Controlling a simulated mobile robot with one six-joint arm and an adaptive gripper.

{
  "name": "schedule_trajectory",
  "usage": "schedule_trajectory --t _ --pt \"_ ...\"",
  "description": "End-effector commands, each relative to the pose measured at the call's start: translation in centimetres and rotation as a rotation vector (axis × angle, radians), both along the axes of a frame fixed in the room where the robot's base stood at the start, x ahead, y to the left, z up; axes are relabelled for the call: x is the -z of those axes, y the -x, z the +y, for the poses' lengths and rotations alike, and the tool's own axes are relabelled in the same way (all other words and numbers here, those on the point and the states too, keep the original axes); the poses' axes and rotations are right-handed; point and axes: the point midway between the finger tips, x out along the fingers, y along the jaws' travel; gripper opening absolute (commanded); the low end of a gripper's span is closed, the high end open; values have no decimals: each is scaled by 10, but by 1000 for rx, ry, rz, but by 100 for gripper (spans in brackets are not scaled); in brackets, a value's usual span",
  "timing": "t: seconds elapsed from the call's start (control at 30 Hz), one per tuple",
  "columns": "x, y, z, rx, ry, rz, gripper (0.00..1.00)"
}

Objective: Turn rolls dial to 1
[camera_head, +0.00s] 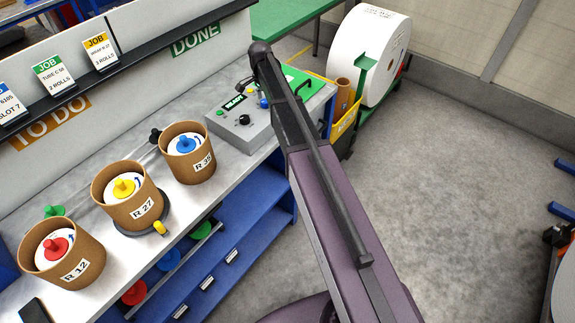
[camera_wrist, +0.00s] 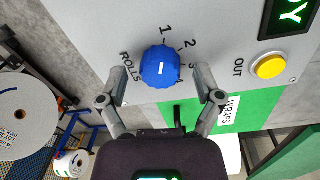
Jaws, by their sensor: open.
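The rolls dial is a round blue knob (camera_wrist: 160,67) on a grey panel in the wrist view. It has ROLLS printed to its left and the numbers 1 to 4 around its upper and right side. A short white line on its face runs nearly up and down in the picture, roughly in line with the 1. My gripper (camera_wrist: 162,82) is open, with one finger on each side of the dial's lower part. I see gaps between the fingers and the knob; their depth is hard to judge. The control box (camera_head: 238,128) is partly behind my arm in the head view.
In the wrist view, a yellow OUT button (camera_wrist: 268,66) and a lit green display (camera_wrist: 290,15) sit right of the dial. In the head view, several brown tubs, including R 35 (camera_head: 188,160), line the bench left of the box. A large white roll (camera_head: 368,55) stands behind.

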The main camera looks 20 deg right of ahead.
Motion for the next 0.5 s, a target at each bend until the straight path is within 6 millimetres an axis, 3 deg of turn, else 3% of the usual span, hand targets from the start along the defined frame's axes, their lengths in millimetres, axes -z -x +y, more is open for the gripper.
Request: schedule_trajectory --t 0.5 --pt "0 0 -1 340 1 1 84"
